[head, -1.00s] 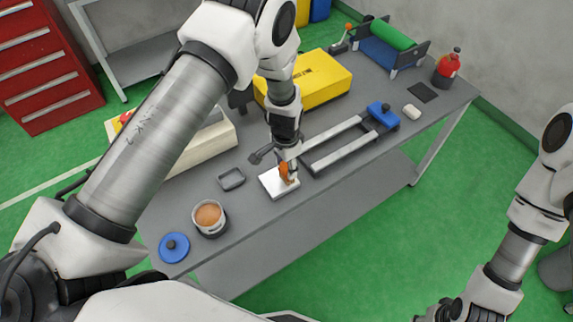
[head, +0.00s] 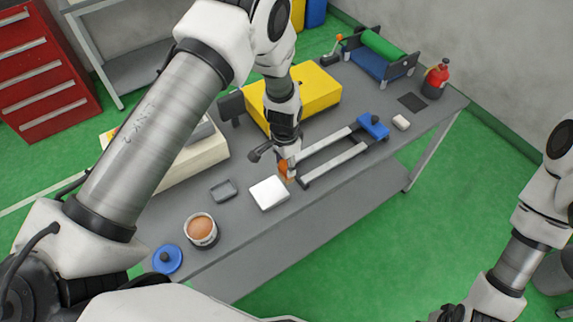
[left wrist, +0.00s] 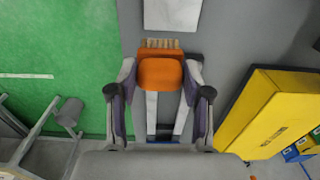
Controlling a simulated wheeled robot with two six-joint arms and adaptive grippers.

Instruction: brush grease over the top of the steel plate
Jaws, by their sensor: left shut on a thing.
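The steel plate (head: 269,193) is a pale square lying flat on the grey workbench; its edge also shows at the top of the left wrist view (left wrist: 172,14). Its visible top looks evenly pale. My left gripper (head: 287,169) is shut on an orange brush (left wrist: 160,73), just off the plate's right side in the head view. The tan bristles (left wrist: 160,43) point toward the plate, with a small gap in the left wrist view; their height is unclear. An open tin of brownish grease (head: 201,229) stands nearer me. My right gripper (head: 447,312) is partly cut off at the bottom edge.
A blue lid (head: 167,259) and a small dark tray (head: 223,191) lie on the workbench (head: 240,234). A rail frame with a blue block (head: 373,126) stands right of the brush. A yellow case (head: 307,92) is behind my left gripper.

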